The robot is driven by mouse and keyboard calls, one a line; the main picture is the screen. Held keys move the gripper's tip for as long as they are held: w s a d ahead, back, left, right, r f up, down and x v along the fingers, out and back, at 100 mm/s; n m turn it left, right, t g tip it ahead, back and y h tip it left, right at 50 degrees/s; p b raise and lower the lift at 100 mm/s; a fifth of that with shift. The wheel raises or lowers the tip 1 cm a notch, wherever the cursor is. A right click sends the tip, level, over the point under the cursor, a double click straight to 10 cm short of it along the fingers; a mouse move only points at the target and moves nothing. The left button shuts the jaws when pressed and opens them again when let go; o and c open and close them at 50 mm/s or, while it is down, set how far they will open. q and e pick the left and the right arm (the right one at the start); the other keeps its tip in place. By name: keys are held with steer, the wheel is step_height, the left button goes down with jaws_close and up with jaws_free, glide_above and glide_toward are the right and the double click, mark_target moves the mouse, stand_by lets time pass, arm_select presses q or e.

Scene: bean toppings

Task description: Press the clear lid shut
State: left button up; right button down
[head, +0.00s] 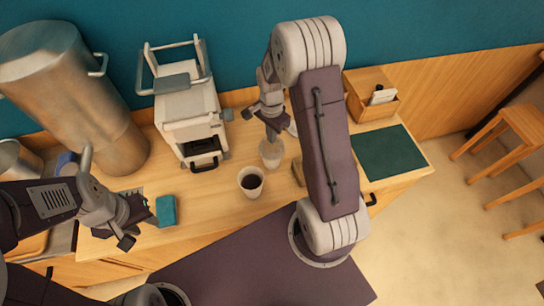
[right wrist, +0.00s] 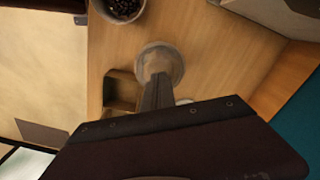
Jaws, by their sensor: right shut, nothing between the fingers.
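A clear round container (head: 271,154) stands on the wooden counter right of the white cup. In the right wrist view its pale round top (right wrist: 160,60) is partly hidden by my fingers. I cannot tell the clear lid apart from the container, nor how it is seated. My right gripper (head: 271,134) is shut and empty, pointing down with its tips at or just above that top; contact is unclear. The fingers also show in the right wrist view (right wrist: 157,82). My left gripper (head: 138,222) is open and empty, left of the teal sponge.
A white cup of dark beans (head: 251,182) stands close by, also in the right wrist view (right wrist: 122,10). A white machine (head: 190,112) and a large metal canister (head: 85,100) stand behind. The teal sponge (head: 166,211), a wooden box (head: 371,95) and a green mat (head: 389,153) lie around.

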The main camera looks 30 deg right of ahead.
steer(key=shift+f, duration=0.25)
step_height(320, 180, up, 5)
steer(key=p, duration=0.4)
steer(key=shift+s+f, duration=0.1)
steer(key=shift+f, duration=0.05)
stand_by(0.4)
